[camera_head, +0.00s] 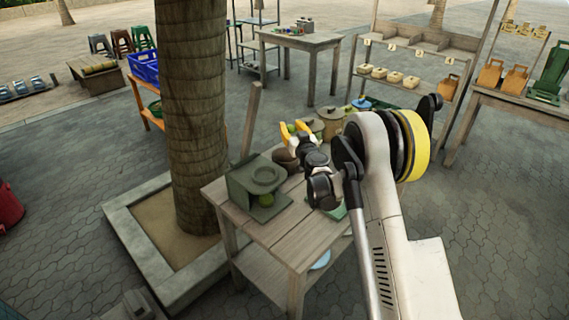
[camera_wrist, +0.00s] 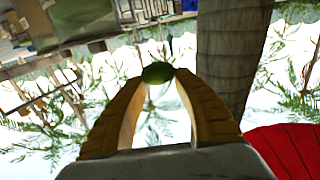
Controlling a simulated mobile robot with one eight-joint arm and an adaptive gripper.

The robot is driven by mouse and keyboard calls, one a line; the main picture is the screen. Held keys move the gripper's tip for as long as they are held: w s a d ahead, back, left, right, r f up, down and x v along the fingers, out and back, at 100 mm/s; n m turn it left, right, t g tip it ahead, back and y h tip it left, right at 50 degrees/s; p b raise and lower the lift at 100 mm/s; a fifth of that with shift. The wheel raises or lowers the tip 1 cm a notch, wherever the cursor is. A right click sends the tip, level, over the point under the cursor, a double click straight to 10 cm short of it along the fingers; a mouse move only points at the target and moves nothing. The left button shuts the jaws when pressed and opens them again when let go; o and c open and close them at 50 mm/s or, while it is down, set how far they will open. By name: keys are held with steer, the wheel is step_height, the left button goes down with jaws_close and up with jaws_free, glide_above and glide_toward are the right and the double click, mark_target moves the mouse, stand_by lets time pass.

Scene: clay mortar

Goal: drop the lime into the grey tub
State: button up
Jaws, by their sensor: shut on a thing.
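My gripper (camera_head: 293,127) is raised above the far part of the wooden table, its yellow fingers pointing up and away from the tabletop. In the wrist view, my gripper (camera_wrist: 158,75) is shut on the lime (camera_wrist: 157,72), a small dark green fruit pinched between the two fingertips. A dark brown bowl (camera_head: 284,160) stands on the table just below and behind the gripper. I cannot pick out a grey tub for certain; my arm hides part of the table.
On the wooden table (camera_head: 285,240), a grey-green box-shaped device (camera_head: 252,180) with a round top stands at left. Lidded pots (camera_head: 331,117) stand at the far end. A thick tree trunk (camera_head: 190,110) rises close by on the left. Paving shows around the table.

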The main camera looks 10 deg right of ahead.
step_height(320, 180, down, 6)
steer(key=b, duration=0.3)
steer(key=o, duration=1.3)
steer(key=shift+c, duration=0.2)
